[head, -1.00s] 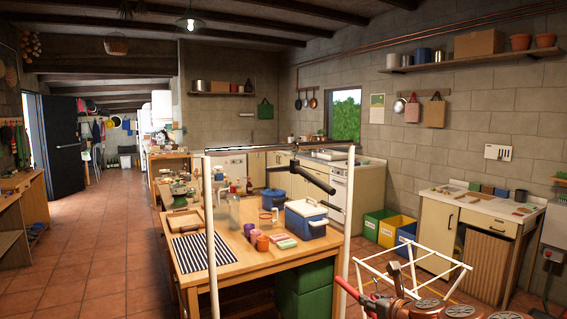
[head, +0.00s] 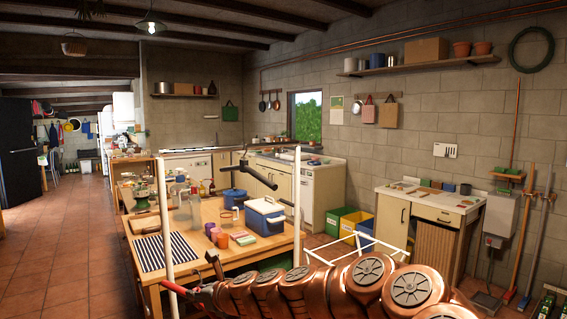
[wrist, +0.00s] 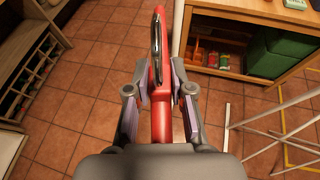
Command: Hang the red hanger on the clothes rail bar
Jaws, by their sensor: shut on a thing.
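My gripper (wrist: 160,88) is shut on the red hanger (wrist: 160,122) in the wrist view. The hanger's red body runs between the fingers, and its metal hook (wrist: 156,40) shows ahead of them. The red hanger (head: 196,291) is small and partly hidden in the head view, low and close to the left post. The clothes rail shows there as a white left post (head: 165,225) and a white right post (head: 297,205). Its top bar is hard to make out against the background. Whether the hanger is before or behind the rail cannot be told.
A wooden table (head: 190,252) with a striped cloth, cups and a blue cooler (head: 265,217) stands behind the posts. A white folding rack (head: 350,246) stands right of the rail. Tiled floor (head: 75,265) is free at left.

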